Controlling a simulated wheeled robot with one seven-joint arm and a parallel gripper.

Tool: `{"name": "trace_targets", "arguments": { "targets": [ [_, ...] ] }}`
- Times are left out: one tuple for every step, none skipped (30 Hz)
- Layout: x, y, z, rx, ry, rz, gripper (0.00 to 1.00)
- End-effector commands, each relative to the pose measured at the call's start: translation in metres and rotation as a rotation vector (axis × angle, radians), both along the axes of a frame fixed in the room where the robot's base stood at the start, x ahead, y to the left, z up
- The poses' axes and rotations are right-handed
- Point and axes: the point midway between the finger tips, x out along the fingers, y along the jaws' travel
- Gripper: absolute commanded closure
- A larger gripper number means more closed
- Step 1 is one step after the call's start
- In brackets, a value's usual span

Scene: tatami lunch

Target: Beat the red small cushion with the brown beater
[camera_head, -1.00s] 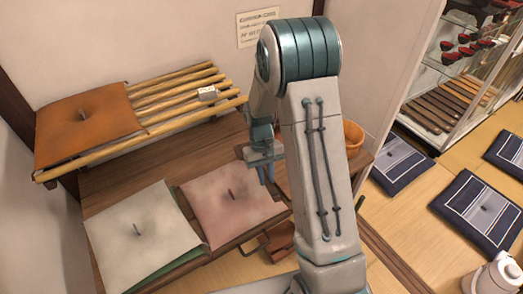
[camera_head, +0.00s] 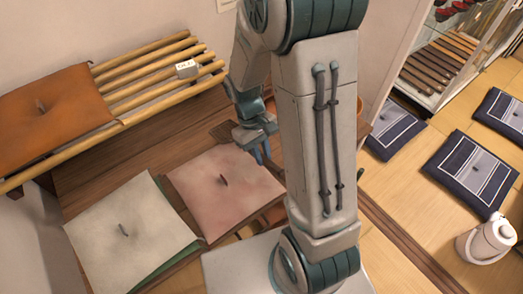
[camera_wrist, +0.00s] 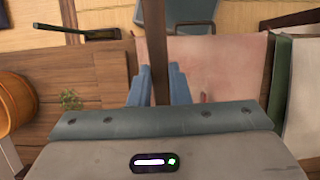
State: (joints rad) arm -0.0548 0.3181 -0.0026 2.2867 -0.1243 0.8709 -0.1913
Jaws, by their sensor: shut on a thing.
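The red small cushion (camera_head: 215,200) is a faded, dusty pink-red square with a dark tuft in its middle. It lies flat on the wooden platform, just left of and below my gripper (camera_head: 262,152). In the wrist view the cushion (camera_wrist: 225,65) shows right of the fingers. My gripper (camera_wrist: 156,88) is shut on the brown beater (camera_wrist: 157,45), whose straight handle passes between the blue fingers. The beater's head cannot be made out clearly. The handle appears in front of the cushion's left edge, and I cannot tell if they touch.
A white cushion (camera_head: 130,235) with green beneath lies beside the red one. An orange cushion (camera_head: 48,115) rests on a bamboo rack (camera_head: 160,75) behind. An orange bucket (camera_wrist: 14,100) stands left in the wrist view. Navy floor cushions (camera_head: 470,170) lie on the right.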

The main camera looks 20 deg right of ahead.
Motion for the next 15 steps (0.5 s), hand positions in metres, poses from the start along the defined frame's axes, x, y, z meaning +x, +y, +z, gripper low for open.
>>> {"name": "trace_targets", "arguments": {
  "targets": [
    [0.0,0.0,-0.019,0.0,0.001,0.001,1.0],
    [0.0,0.0,-0.024,0.0,0.001,0.001,1.0],
    [0.0,0.0,-0.031,0.0,0.001,0.001,1.0],
    [0.0,0.0,-0.037,0.0,0.001,0.001,1.0],
    [0.0,0.0,-0.042,0.0,0.001,0.001,1.0],
    [0.0,0.001,-0.05,-0.001,0.001,0.002,1.0],
    [0.0,0.001,-0.055,-0.001,0.001,0.002,1.0],
    [0.0,0.0,-0.061,0.0,0.001,0.002,1.0],
    [-0.001,0.0,-0.068,0.0,0.001,0.002,1.0],
    [-0.001,0.0,-0.073,0.0,0.002,0.002,1.0],
    [0.0,0.0,-0.063,0.0,0.0,0.002,1.0],
    [0.0,0.0,-0.061,0.0,0.0,0.002,1.0],
    [0.0,0.0,-0.059,0.0,0.0,0.002,1.0],
    [0.0,0.0,-0.057,0.0,0.0,0.002,1.0],
    [0.0,0.0,-0.053,0.0,0.0,0.002,1.0]
  ]
}}
